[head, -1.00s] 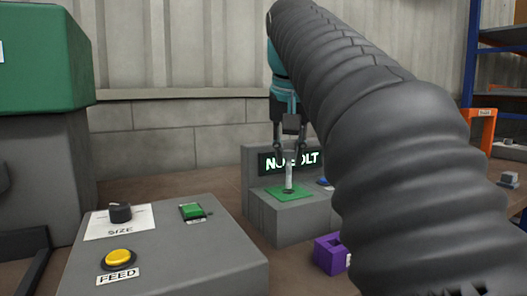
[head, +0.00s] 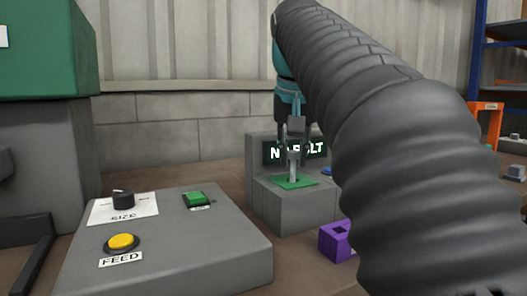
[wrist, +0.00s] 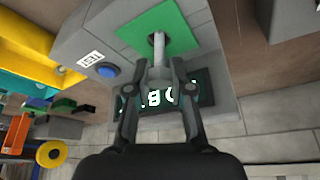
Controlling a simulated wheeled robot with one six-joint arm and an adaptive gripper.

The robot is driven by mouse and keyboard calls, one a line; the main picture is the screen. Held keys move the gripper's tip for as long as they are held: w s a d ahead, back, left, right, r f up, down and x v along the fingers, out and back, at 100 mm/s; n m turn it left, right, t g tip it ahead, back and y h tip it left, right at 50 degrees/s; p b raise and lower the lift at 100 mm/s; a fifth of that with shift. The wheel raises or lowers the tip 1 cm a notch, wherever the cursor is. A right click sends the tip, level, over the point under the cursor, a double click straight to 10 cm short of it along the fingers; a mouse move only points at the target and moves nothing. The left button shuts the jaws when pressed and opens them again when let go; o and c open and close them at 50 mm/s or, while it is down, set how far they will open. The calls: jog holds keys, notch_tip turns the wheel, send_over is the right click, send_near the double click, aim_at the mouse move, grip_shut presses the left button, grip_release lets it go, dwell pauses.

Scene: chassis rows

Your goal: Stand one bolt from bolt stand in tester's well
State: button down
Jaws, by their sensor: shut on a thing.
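My gripper (head: 294,152) is shut on a pale grey bolt and holds it upright over the tester (head: 285,206). The bolt (head: 293,172) stands within the green plate (head: 306,183) on top of the tester, its lower end at the well there. In the wrist view the bolt (wrist: 159,50) runs from between the fingertips (wrist: 158,75) to the dark well in the green plate (wrist: 150,28). How deep its tip is in the well cannot be told. The tester's lit display (head: 275,153) appears to read NO BOLT, partly hidden by my gripper. The bolt stand cannot be made out for certain.
A grey control box with a yellow FEED button (head: 121,242), a SIZE knob (head: 123,199) and a green switch (head: 197,198) stands at front left. A purple block (head: 336,241) lies right of the tester. A blue button (wrist: 107,70) is beside the green plate.

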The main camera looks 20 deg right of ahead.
jog(key=shift+f+b, duration=0.6)
jog(key=shift+f, duration=0.3)
jog(key=c, duration=0.9)
grip_release()
jog(key=shift+c, duration=0.2)
jog(key=shift+v, duration=3.75)
jog(key=shift+c, duration=0.5)
